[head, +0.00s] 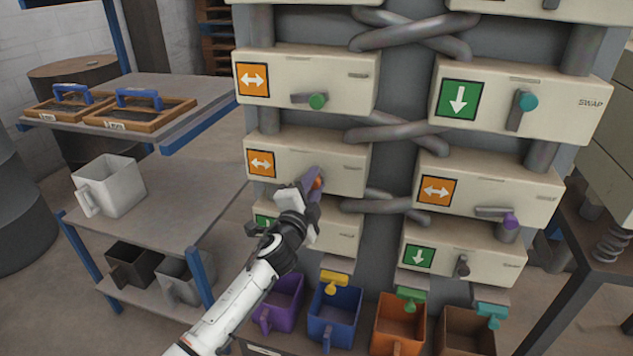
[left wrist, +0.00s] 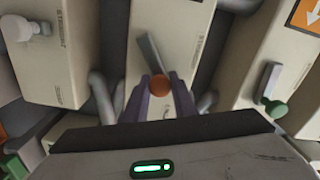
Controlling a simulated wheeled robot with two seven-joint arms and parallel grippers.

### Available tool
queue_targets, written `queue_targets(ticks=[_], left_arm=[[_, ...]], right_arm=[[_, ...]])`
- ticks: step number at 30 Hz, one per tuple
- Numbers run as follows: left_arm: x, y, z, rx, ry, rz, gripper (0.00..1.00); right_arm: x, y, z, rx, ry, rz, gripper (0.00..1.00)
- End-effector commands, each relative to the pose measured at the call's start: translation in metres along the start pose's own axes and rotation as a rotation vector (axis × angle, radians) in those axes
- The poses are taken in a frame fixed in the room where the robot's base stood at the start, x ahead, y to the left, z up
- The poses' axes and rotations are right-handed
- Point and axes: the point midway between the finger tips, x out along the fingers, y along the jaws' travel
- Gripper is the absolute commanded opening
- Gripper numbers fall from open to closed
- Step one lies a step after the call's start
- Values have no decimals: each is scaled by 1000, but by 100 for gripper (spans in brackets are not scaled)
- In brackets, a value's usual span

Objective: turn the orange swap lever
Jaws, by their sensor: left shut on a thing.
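The orange swap lever (head: 317,183) is on the middle-left cream box (head: 290,150), which bears an orange double-arrow sign (head: 262,163). In the head view my left gripper (head: 314,182) covers most of the lever. In the left wrist view the lever's orange knob (left wrist: 158,86) sits between the two fingers of my left gripper (left wrist: 160,98), and its grey arm (left wrist: 152,54) points up from the knob. My left gripper is shut on the knob. My right gripper is in neither view.
Other boxes carry a green lever (head: 317,101), a teal lever (head: 527,102) and a purple lever (head: 510,220). Grey pipes (head: 385,134) cross between the boxes. Colored bins (head: 334,315) stand below. A shelf rack (head: 190,190) with a white jug (head: 108,185) stands at the left.

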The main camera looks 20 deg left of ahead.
Motion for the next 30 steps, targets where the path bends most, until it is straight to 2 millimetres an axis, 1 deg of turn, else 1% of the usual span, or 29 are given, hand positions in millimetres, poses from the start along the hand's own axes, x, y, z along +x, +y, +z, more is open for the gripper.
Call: queue_targets(ticks=[1,6,15,21,30], left_arm=[[-1,6,1,42,-1,2,0],[-1,13,0,175,0,2,0],[-1,21,0,332,0,3,0],[-1,23,1,379,-1,3,0],[-1,24,1,394,-1,3,0]], right_arm=[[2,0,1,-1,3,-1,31],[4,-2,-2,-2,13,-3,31],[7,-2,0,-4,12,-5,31],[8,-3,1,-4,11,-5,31],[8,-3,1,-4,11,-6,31]])
